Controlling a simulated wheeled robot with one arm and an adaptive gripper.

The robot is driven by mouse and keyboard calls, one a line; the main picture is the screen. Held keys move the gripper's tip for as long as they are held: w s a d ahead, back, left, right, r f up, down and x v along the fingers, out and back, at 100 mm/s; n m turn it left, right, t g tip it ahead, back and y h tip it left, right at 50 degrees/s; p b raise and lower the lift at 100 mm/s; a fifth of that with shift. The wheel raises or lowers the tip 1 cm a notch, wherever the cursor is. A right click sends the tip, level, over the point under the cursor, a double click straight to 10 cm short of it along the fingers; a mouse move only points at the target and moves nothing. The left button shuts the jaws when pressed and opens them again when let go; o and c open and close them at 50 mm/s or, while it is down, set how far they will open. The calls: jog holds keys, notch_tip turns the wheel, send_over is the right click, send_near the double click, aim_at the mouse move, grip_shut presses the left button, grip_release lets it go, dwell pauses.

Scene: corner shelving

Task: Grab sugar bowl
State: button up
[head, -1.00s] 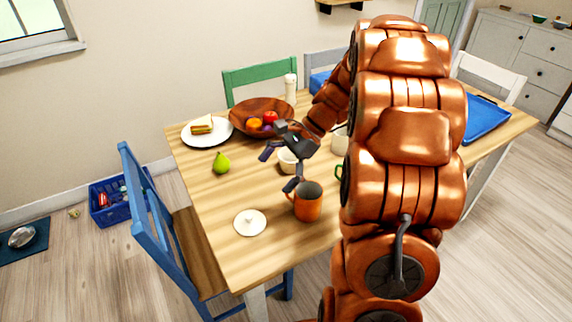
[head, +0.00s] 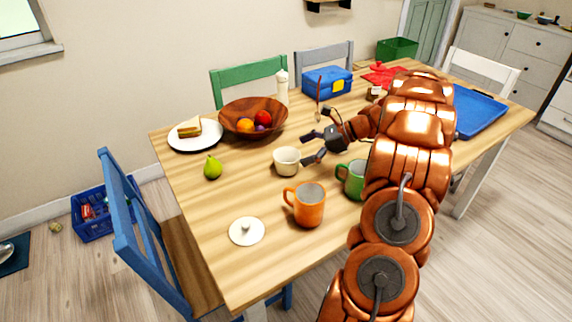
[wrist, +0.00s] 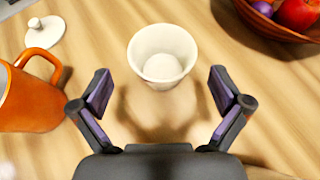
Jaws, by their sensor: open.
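The sugar bowl (head: 287,163) is a small cream, open-topped bowl standing upright on the wooden table. A white lid with a knob (head: 247,231) lies apart from it near the table's front left. My gripper (head: 309,148) is open and empty, just to the right of the bowl in the head view. In the wrist view the bowl (wrist: 162,58) is centred just ahead of my two spread fingers (wrist: 160,90), with a pale round patch inside it. No finger visibly touches it.
An orange mug (head: 309,206) stands in front of the bowl, and a green mug (head: 355,178) stands to its right, partly behind my arm. A wooden fruit bowl (head: 265,127) is behind. A green pear (head: 212,168) is to the left.

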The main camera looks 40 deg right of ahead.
aim_at(287, 155)
jog(key=shift+x, duration=2.75)
jog(key=shift+w+r, duration=0.15)
jog(key=shift+c, duration=0.4)
jog(key=c, duration=1.1)
jog(key=shift+o, duration=0.2)
